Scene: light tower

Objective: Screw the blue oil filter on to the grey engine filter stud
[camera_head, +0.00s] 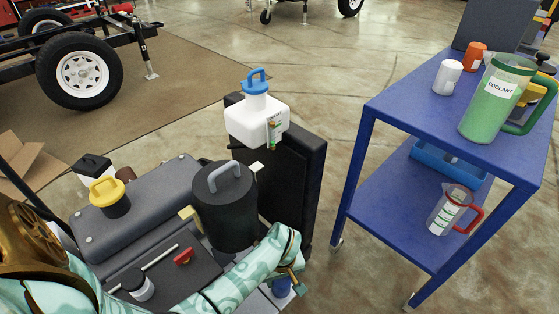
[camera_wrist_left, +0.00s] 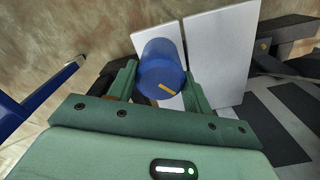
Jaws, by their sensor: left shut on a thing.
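The blue oil filter (camera_wrist_left: 160,66) is a blue cylinder with a short orange mark on its near end. In the left wrist view it sits between the two green fingers of my left gripper (camera_wrist_left: 161,84), which is shut on it. In the head view the filter (camera_head: 281,288) shows small at the lower middle, partly covered by my left gripper (camera_head: 289,279) beside the engine block. The grey filter stud cannot be made out in either view. I cannot tell whether the filter touches it. My right gripper is not in view.
The engine (camera_head: 145,198) has a black canister (camera_head: 224,212) with a grey handle and a yellow cap (camera_head: 107,192). A radiator (camera_head: 305,160) and white coolant tank (camera_head: 256,121) stand behind. A blue cart (camera_head: 400,110) is at right. Pale panels (camera_wrist_left: 215,55) stand close beyond the filter.

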